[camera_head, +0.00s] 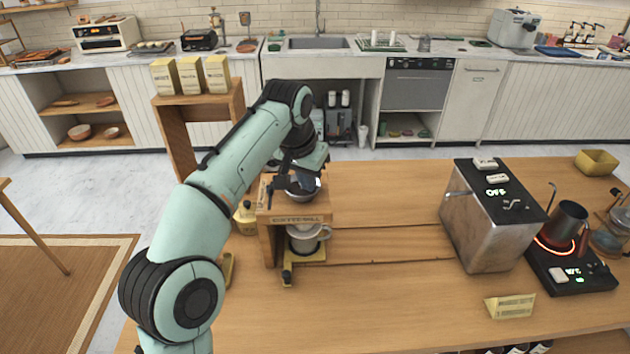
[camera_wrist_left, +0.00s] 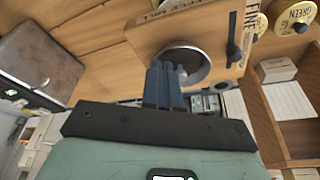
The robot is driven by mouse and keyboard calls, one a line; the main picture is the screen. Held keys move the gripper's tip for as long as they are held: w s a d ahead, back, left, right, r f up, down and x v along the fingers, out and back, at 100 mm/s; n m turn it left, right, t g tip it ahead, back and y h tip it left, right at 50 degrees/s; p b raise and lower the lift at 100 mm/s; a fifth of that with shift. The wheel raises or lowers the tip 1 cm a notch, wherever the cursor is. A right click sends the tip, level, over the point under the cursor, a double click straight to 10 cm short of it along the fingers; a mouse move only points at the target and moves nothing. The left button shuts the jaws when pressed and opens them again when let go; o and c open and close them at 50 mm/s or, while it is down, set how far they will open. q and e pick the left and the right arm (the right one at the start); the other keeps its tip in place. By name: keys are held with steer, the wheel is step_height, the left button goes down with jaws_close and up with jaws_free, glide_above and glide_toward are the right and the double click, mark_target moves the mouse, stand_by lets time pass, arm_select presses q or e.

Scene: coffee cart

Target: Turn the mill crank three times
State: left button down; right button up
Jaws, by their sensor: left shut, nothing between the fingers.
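My left gripper (camera_head: 308,181) is over the hopper. In the left wrist view, the closed blue fingers (camera_wrist_left: 163,80) overlap the metal hopper (camera_wrist_left: 190,62) and hold nothing. A dark lever (camera_wrist_left: 233,48) lies on the mill top beside the hopper, apart from the fingers; I cannot tell whether it is the crank. The fingers and wrist hide part of the hopper. My right gripper is not in view.
A metal box machine (camera_head: 480,222) marked OFF stands to the right, beside a hot plate with a dark pot (camera_head: 565,222). A wooden shelf (camera_head: 195,105) with several yellow boxes is behind left. The counter between mill and machine is clear.

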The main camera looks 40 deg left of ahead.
arm_select(q)
steer(key=shift+s+a+f, duration=0.1)
steer(key=shift+s+a, duration=0.15)
steer(key=shift+s, duration=0.35)
steer(key=shift+w, duration=0.1)
steer(key=shift+s+a, duration=0.55)
steer(key=shift+a, duration=0.2)
steer(key=shift+s+a+p, duration=0.1)
steer(key=shift+a+p, duration=0.25)
steer(key=shift+a, duration=0.5)
